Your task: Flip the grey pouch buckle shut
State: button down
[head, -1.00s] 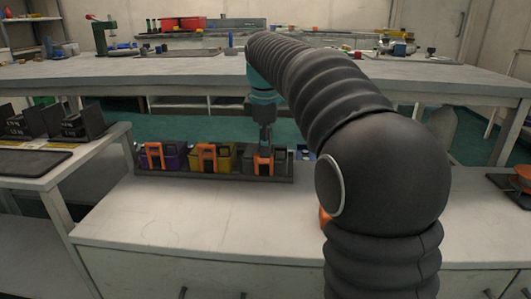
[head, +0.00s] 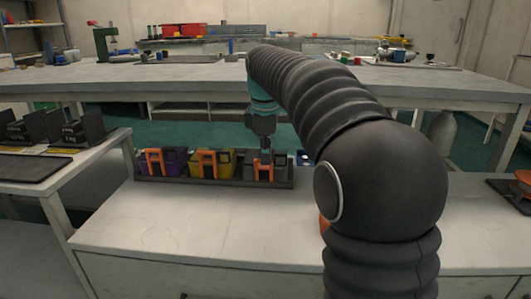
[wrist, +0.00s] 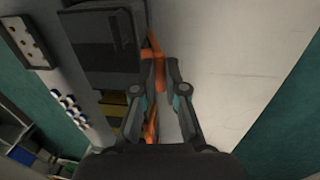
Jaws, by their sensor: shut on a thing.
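The grey pouch (head: 283,166) stands at the right end of a dark tray (head: 215,181), with an orange buckle (head: 264,172) on its front. My gripper (head: 265,151) points down at the pouch's front top. In the wrist view, my gripper (wrist: 160,68) has its fingertips closed around an orange part of the buckle (wrist: 157,50), beside the dark grey pouch body (wrist: 98,48). The fingers partly hide the buckle, so I cannot tell its exact angle.
A yellow pouch (head: 210,166) and a purple pouch (head: 166,163), each with an orange buckle, stand left of the grey one in the tray. The white counter (head: 190,218) before the tray is clear. A side table (head: 85,170) stands left.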

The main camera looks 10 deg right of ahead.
jog(key=p, duration=0.1)
jog(key=r+p, duration=0.1)
jog(key=shift+w+d+g+p, duration=0.1)
jog(key=shift+w+g+p, duration=0.15)
jog(key=shift+g+p, duration=0.05)
jog(key=g+p, duration=0.1)
jog(key=p, duration=0.2)
jog(key=shift+w+d+p, duration=0.15)
jog(key=shift+w+p, duration=0.25)
jog(key=shift+w+g+y+p, duration=0.25)
jog(key=shift+g+y+p, duration=0.05)
jog(key=shift+p, duration=0.8)
jog(key=shift+w+d+f+p, duration=0.15)
jog(key=shift+f+p, duration=0.1)
jog(key=shift+p, duration=0.3)
jog(key=shift+f, duration=0.1)
jog(key=c, duration=1.2)
grip_release()
